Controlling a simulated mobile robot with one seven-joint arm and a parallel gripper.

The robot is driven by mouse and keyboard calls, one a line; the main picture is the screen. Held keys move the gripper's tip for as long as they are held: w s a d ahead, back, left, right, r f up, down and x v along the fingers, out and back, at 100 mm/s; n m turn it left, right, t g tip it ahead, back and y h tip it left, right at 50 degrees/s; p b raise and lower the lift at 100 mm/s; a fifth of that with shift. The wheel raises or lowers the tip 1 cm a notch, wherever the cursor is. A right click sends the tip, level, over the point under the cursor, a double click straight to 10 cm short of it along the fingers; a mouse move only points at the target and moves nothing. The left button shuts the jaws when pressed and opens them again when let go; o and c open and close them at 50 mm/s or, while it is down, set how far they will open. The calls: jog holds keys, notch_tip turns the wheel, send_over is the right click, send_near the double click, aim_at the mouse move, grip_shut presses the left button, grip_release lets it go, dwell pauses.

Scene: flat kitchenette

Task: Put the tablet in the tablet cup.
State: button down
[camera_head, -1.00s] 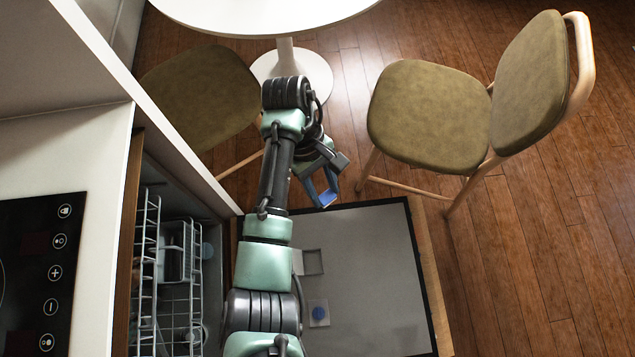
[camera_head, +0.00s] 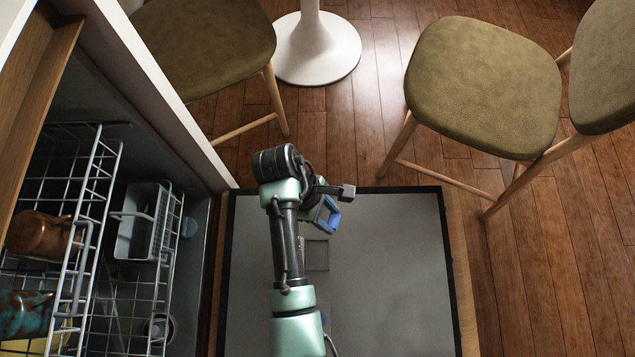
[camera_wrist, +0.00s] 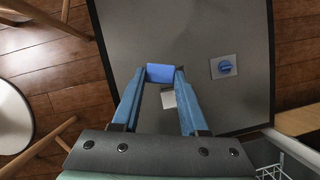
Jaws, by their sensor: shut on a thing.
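The tablet is a small blue block (camera_wrist: 160,73), held between the fingertips of my gripper (camera_wrist: 162,74) in the wrist view. My gripper (camera_head: 328,213) is over the far part of the lowered dishwasher door in the head view; the tablet is hard to tell from the blue fingers there. The tablet cup (camera_head: 317,255) is a small square recess in the door, just below my gripper in the picture.
The grey dishwasher door (camera_head: 390,270) lies open. A round blue cap (camera_wrist: 224,67) on a pale square plate sits beside the cup. The rack (camera_head: 110,290) at left holds a brown mug (camera_head: 40,236). Chairs (camera_head: 485,85) and a table foot (camera_head: 316,50) stand beyond the door.

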jog(key=s+a+f+n+t+b, duration=0.1)
jog(key=s+a+f+n+b, duration=0.1)
jog(key=f+b, duration=0.3)
jog(key=s+a+f+n+b, duration=0.1)
jog(key=s+a+f+b, duration=0.15)
jog(key=f, duration=0.55)
jog(key=b, duration=0.7)
send_near(319, 255)
jog(key=x, duration=0.5)
jog(key=shift+s+d, duration=0.1)
jog(key=shift+d, duration=0.05)
jog(key=shift+r, duration=0.1)
jog(key=shift+f, duration=0.6)
jog(key=c, duration=0.7)
grip_release()
jog(key=shift+r, duration=0.1)
